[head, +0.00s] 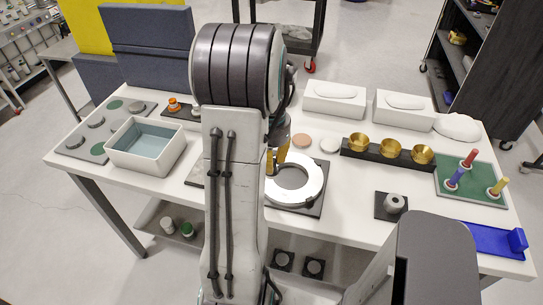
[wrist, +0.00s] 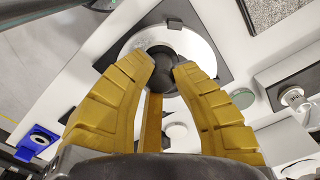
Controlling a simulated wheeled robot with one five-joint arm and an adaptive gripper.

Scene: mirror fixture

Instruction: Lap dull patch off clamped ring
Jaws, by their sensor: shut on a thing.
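The pale ring (head: 316,172) lies on a dark square plate (head: 314,207) near the middle of the table; it also shows at the top of the wrist view (wrist: 205,48). My gripper (head: 276,160) is over the ring's far left edge, its gold fingers pointing down. In the wrist view, my gripper (wrist: 165,66) is shut on a dark round piece (wrist: 168,70) between the fingertips. The piece overlaps the ring in that view; I cannot tell whether it touches. My arm hides part of the ring's left side in the head view. I cannot make out a dull patch.
A grey-white tray (head: 146,147) stands at left by a board of discs (head: 84,139). Brass cups in a dark rack (head: 388,153), white boxes (head: 334,98) and a green peg board (head: 470,181) stand at right. A blue holder (head: 492,240) is at the front right.

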